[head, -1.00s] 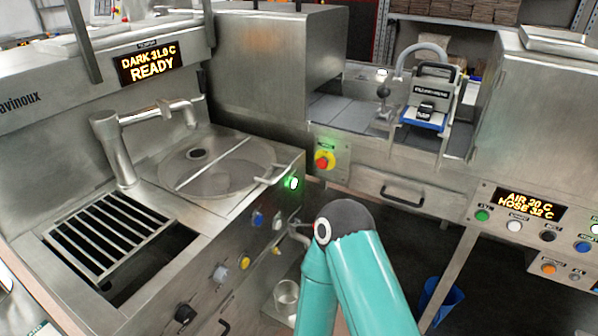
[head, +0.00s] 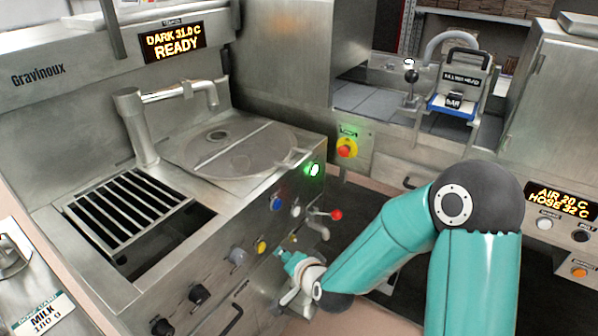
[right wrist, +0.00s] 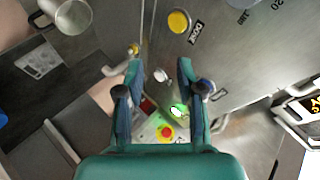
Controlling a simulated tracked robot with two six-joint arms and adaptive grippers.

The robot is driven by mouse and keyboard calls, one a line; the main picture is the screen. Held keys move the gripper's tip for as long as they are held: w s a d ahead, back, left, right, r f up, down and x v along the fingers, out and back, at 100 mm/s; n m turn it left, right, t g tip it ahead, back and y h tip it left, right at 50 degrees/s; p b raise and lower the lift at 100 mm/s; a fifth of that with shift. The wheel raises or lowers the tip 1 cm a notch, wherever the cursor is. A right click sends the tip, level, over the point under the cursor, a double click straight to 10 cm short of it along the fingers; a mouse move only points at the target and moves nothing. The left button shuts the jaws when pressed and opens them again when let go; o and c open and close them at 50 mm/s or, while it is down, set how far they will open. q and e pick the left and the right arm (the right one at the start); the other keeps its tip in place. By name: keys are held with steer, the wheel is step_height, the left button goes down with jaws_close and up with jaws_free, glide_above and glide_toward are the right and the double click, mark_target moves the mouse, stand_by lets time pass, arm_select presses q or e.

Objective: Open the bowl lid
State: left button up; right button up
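The round, see-through bowl lid (head: 242,148) lies flat and closed over the bowl in the machine's top, with a bar across it. Its handle (head: 296,158) sticks out at the lid's right edge, near the machine's front. My right gripper (head: 290,259) is low in front of the machine's front panel, below and apart from the handle. In the right wrist view my right gripper (right wrist: 163,72) has its two fingers spread with nothing between them. The lid is not clear in that view. My left gripper is not in view.
Knobs, a lit green button (head: 314,170) and a red-tipped lever (head: 336,215) project from the front panel. A red stop button (head: 345,150) is behind.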

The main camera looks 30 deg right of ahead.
steer(key=d+r+m+t+h+b, duration=0.1)
steer(key=d+r+m+t+h, duration=0.2)
steer(key=r, duration=0.5)
steer(key=d+r+m+t+h, duration=0.1)
steer(key=d+r+m+h, duration=0.1)
steer(key=d+r+m, duration=0.4)
steer(key=shift+n, duration=0.6)
steer(key=p+x, duration=0.1)
steer(key=x, duration=0.4)
steer(key=r+p+x, duration=0.1)
steer(key=x, duration=0.5)
steer(key=p+x, duration=0.1)
steer(key=x, duration=0.4)
steer(key=shift+w+d+r, duration=0.1)
steer(key=shift+w+r, duration=0.2)
steer(key=shift+r, duration=0.05)
jaws_close()
